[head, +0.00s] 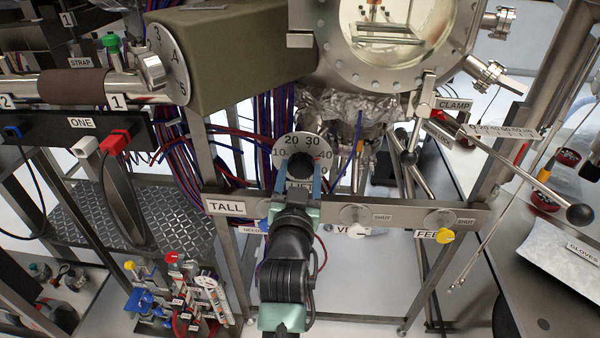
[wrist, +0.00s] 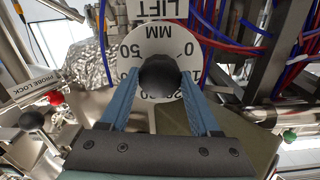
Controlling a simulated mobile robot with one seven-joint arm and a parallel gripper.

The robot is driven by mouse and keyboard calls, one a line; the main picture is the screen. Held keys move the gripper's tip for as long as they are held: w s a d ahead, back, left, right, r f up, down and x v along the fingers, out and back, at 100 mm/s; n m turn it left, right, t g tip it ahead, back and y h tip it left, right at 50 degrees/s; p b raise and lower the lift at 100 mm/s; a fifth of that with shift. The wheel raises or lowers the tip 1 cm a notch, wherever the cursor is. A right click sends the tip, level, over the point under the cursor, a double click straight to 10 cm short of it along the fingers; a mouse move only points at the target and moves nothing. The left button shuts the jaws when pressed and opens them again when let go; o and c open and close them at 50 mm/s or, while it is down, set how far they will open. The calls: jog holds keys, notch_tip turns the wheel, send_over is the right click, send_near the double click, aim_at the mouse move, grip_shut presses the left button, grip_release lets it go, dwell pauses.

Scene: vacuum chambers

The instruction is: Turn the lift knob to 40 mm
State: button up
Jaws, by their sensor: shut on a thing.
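The lift knob (head: 300,164) is a dark round knob in front of a pale round dial (head: 290,143) marked in tens. In the head view 20 and 30 show at the top and 40 at the right. My gripper (head: 299,172) reaches up from below, with its blue fingers shut on the knob's two sides. In the wrist view the knob (wrist: 160,77) sits between the fingertips (wrist: 159,80). There the dial (wrist: 147,45) appears upside down, with LIFT, MM, 50 and 0 readable. I cannot make out a pointer on the knob, so its setting cannot be read.
A metal crossbar with a TALL label (head: 225,206) runs beside my gripper, with round valve knobs (head: 354,214) to the right. A green-brown box (head: 235,60) and the vacuum chamber (head: 395,40) stand above. Red and blue cables (head: 180,140) hang to the left.

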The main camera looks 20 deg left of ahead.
jog(key=o, duration=1.4)
jog(key=v, duration=1.3)
jog(key=shift+r, duration=0.1)
